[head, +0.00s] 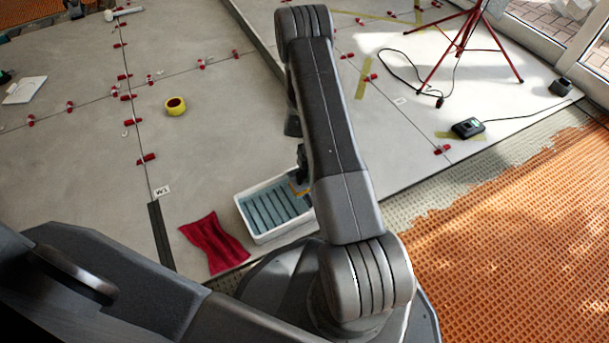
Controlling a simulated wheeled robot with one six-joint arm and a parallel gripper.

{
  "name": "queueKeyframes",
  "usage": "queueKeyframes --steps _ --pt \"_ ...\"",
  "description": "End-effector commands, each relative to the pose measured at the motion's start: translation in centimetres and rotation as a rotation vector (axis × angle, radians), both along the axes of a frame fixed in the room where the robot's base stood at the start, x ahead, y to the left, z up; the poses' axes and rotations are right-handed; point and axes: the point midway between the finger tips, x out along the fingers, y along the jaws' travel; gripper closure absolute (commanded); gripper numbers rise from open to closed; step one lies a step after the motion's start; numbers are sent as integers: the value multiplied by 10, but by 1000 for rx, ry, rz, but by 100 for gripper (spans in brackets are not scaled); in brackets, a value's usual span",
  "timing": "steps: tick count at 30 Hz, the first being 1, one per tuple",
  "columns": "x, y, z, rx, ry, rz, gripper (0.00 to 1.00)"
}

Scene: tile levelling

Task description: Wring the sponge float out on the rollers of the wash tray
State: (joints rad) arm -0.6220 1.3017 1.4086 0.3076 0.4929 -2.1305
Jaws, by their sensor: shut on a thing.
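The white wash tray (262,238) stands on the grey tiles, left of my arm. Grey-blue rollers (270,211) with dark gaps lie across it. My gripper (301,178) is at the tray's upper right corner, mostly hidden by my arm. It is shut on the sponge float (298,188), of which only a small orange-yellow part shows. The float is over or at the tray's right end. I cannot tell whether it touches the rollers.
A red cloth (214,243) lies left of the tray. A yellow tape roll (175,106) and several red levelling clips (147,159) are on the tiles. A red tripod (465,40) and a dark device (467,128) stand at right. Orange matting (510,240) covers the lower right floor.

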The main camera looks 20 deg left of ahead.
Motion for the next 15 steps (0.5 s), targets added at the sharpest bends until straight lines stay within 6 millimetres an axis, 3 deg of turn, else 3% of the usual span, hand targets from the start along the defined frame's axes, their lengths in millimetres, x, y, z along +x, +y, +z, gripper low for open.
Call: queueKeyframes --steps 15 --pt "16 -13 -2 -1 1 -1 100"
